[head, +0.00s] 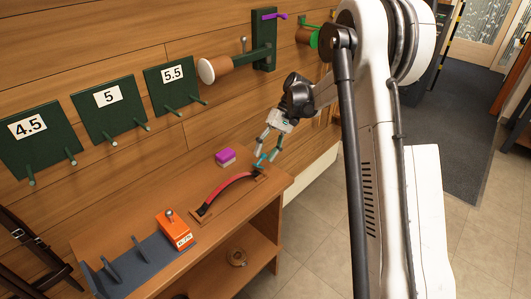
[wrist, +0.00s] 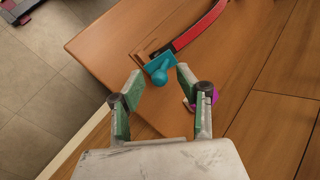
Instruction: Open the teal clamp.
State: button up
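The teal clamp (wrist: 160,72) has a round knob and a flat plate. It sits at one end of a curved red and black strap piece (wrist: 200,26) on the wooden bench. In the head view the clamp (head: 261,160) is at the bench's right end, partly hidden by my gripper. My gripper (wrist: 158,77) is open, its two green-padded fingers on either side of the clamp's knob. In the head view my gripper (head: 264,151) reaches down over the clamp. I cannot tell whether the fingers touch it.
A purple and white block (head: 225,157) stands just left of my gripper, close to one finger. An orange block (head: 175,229) and a grey-blue rack (head: 125,268) are at the bench's front. Numbered green peg boards (head: 108,108) and a green bracket (head: 264,50) are on the wall.

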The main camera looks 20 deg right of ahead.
jog(key=v, duration=0.7)
jog(key=shift+r, duration=0.2)
jog(key=shift+d, duration=0.1)
jog(key=s+d+f+n+t+y+b, duration=0.25)
jog(key=s+d+t+y+b, duration=0.25)
jog(key=s+t+b, duration=0.6)
jog(key=shift+m+t, duration=0.25)
jog(key=shift+t, duration=0.45)
jog(key=x, duration=0.4)
jog(key=b+x, duration=0.1)
jog(key=x, duration=0.9)
jog(key=shift+w+d+f, duration=0.3)
jog(key=shift+w+d, duration=0.05)
jog(key=shift+d, duration=0.1)
grip_shut()
